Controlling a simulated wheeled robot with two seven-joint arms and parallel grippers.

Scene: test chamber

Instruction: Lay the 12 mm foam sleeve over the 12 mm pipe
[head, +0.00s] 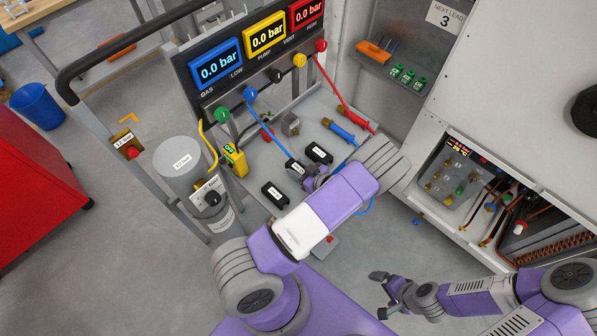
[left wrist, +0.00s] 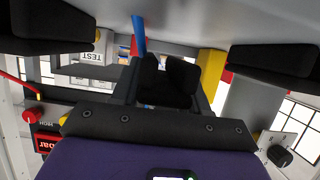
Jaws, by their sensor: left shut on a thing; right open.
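Three black foam sleeves with white labels are at the bench: one further back (head: 318,153), one in the middle (head: 295,167) and one nearer (head: 275,194). Their labels are too small to read, so I cannot tell which is 12 mm. My left gripper (head: 306,177) is shut on the middle sleeve, just above the bench; the left wrist view shows it dark between the fingers (left wrist: 165,84), with another sleeve on each side. My right gripper (head: 380,291) is open and empty, over the floor. Copper pipes (head: 497,208) show in the open cabinet at right; their sizes are unreadable.
A gauge panel (head: 255,45) with hoses stands behind the bench. A yellow meter (head: 235,160) and grey cylinder (head: 180,165) stand left. The white cabinet (head: 520,120) bounds the right side.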

